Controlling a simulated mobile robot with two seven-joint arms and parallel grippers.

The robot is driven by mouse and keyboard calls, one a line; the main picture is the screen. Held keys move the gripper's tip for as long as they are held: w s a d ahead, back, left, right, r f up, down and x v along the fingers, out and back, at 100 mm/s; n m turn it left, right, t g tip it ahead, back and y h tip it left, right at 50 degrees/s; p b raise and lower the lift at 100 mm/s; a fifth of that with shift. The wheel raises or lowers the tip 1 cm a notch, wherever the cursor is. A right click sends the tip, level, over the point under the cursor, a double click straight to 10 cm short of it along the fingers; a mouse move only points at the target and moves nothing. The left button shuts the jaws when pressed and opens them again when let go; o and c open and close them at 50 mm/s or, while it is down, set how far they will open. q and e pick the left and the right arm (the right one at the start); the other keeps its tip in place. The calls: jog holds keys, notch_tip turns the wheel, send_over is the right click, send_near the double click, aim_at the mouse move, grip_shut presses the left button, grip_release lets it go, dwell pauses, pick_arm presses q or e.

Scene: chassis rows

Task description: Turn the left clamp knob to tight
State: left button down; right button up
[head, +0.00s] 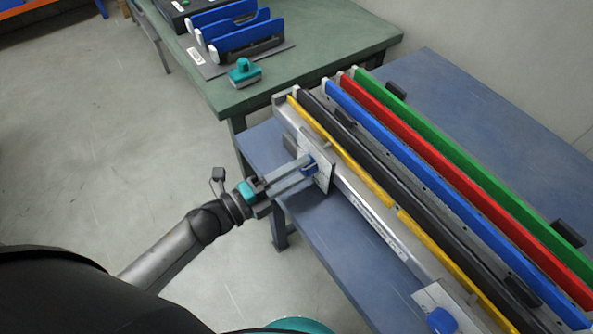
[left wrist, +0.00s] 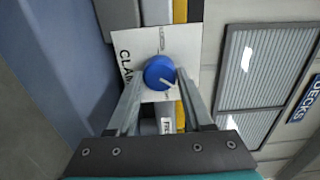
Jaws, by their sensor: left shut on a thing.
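The left clamp knob (head: 309,169) is blue and round, on a pale plate (head: 325,174) at the near left end of the chassis rail. In the left wrist view the knob (left wrist: 158,71) shows a white pointer line running toward the lower right. The plate (left wrist: 190,36) has large letters, partly cut off, and small marks too small to read. My left gripper (head: 304,166) is shut on the knob, one finger at each side; it also shows in the left wrist view (left wrist: 157,76). My right gripper is not in view.
A second blue knob (head: 441,320) is at the rail's near right end. Yellow, black, blue, red and green bars (head: 455,168) lie in rows on the blue table (head: 462,85). A green table (head: 335,32) behind holds blue-handled parts and a teal-topped block (head: 243,72).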

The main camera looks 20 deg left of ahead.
pick_arm(q)
jog(key=m+b, duration=0.1)
jog(key=m, duration=0.3)
jog(key=shift+f+m, duration=0.1)
jog(key=shift+m, duration=0.2)
jog(key=m+b, duration=0.2)
jog(key=m, duration=0.2)
jog(key=shift+m+b, duration=0.3)
jog(key=shift+m, duration=0.5)
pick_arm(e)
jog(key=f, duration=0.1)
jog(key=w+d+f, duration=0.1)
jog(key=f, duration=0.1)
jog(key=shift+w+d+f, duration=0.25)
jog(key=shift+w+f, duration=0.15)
